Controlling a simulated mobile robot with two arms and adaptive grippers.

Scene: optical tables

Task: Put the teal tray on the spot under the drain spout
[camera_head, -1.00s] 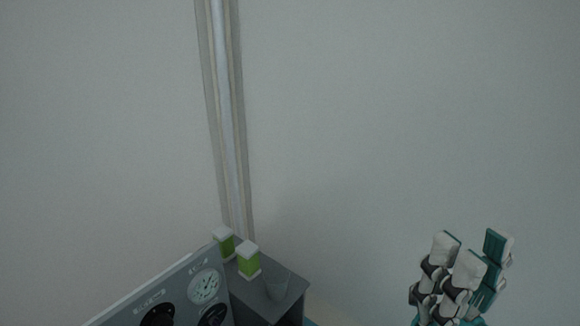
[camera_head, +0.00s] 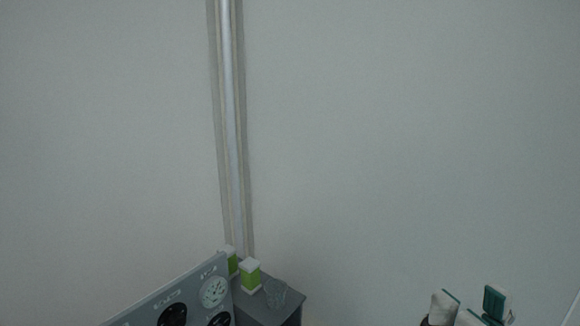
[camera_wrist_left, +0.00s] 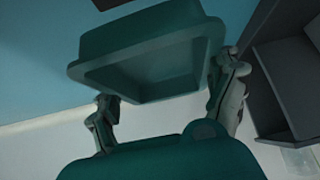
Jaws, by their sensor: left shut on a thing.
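The teal tray (camera_wrist_left: 150,62) is in the left wrist view, a shallow open box with a sloped rim. My left gripper (camera_wrist_left: 166,102) has a finger at each side of it and is shut on it. The tray appears tilted in that view. My right gripper (camera_head: 470,304) is at the bottom right of the head view, its pale-padded fingertips pointing up and standing apart with nothing between them. The drain spout and the spot under it cannot be made out in either view.
In the head view, a grey panel with dials (camera_head: 190,297) and a dark grey box (camera_head: 262,309) stand at the bottom left. In the left wrist view, a dark grey open structure (camera_wrist_left: 285,85) stands right of the tray.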

